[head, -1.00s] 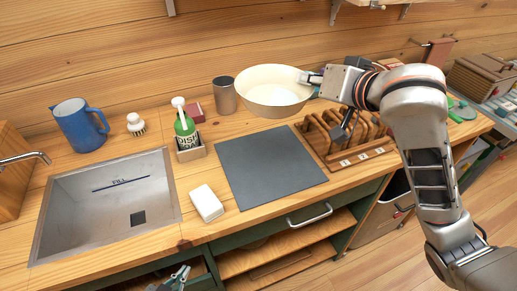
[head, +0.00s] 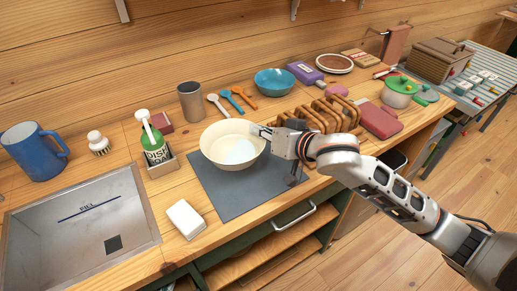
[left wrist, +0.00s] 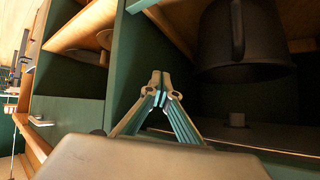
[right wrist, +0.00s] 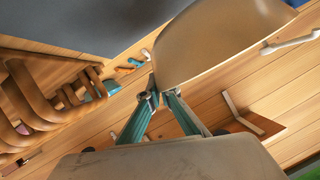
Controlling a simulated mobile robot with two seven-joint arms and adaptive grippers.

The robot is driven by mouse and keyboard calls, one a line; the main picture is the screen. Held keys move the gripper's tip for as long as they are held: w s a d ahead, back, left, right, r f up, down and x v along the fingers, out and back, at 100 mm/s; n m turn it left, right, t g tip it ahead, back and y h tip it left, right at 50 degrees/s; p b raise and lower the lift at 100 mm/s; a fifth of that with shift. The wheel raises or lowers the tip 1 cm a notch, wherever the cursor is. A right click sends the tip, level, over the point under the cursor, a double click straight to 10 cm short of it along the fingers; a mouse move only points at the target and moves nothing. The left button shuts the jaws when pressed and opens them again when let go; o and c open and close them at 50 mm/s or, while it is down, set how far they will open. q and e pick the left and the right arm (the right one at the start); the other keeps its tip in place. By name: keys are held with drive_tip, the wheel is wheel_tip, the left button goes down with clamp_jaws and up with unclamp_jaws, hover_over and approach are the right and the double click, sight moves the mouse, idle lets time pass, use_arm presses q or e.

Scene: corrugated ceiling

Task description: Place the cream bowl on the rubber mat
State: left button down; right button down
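The cream bowl (head: 218,150) is upright over the back left part of the dark grey rubber mat (head: 240,202) in the head view. I cannot tell whether its base touches the mat. My right gripper (head: 262,132) is shut on the bowl's right rim. In the right wrist view the bowl's wall (right wrist: 215,40) meets the fingertips (right wrist: 153,98), and part of the mat (right wrist: 75,22) shows at the upper left. My left gripper (left wrist: 160,82) shows in the left wrist view with its fingertips together and empty, by the green cabinet shelves.
A wooden rack (head: 322,115) stands right behind the mat, close to my right gripper. A soap bottle (head: 153,143) in a caddy and a white block (head: 186,217) are left of the mat. A metal cup (head: 190,101), several spoons and a blue bowl (head: 274,80) stand behind.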

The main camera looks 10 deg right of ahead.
sight(259, 147)
drive_tip(key=shift+f+b, duration=0.45)
drive_tip(key=shift+f, duration=2.8)
drive_tip(key=shift+f, duration=0.15)
drive_tip(key=c, duration=2.3)
unclamp_jaws()
drive_tip(key=shift+r, duration=0.2)
drive_tip(key=v, duration=1.2)
